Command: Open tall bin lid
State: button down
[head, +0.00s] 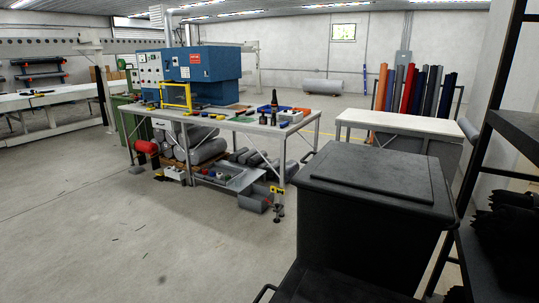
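A tall black bin (365,230) stands close in front of me at the right in the head view. Its lid (375,178) lies flat on top and looks closed, with a raised rectangular panel. A small dark bar shows at the lid's far left corner. The bin's lower part is hidden by a dark object in front of it. My gripper is not in view.
A dark object (325,285) with a curved bar fills the bottom edge before the bin. Black shelving (500,130) stands close on the right. A cluttered metal workbench (215,120) and a white-topped table (400,124) stand beyond. The floor at left is open.

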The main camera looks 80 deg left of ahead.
aim_at(413, 184)
jog(key=j+u, duration=0.15)
jog(key=u, duration=0.3)
jog(key=j+u, duration=0.1)
jog(key=u, duration=0.3)
jog(key=j+u, duration=0.1)
jog(key=u, duration=0.35)
jog(key=i+u, duration=0.15)
jog(key=u, duration=0.3)
jog(key=i+j+u, duration=0.1)
jog(key=i+j, duration=0.55)
jog(key=j, duration=0.4)
jog(key=i+j, duration=0.1)
jog(key=j, duration=0.3)
jog(key=i+j, duration=0.6)
jog(key=j, duration=0.25)
jog(key=i, duration=0.8)
jog(key=l+z, duration=0.05)
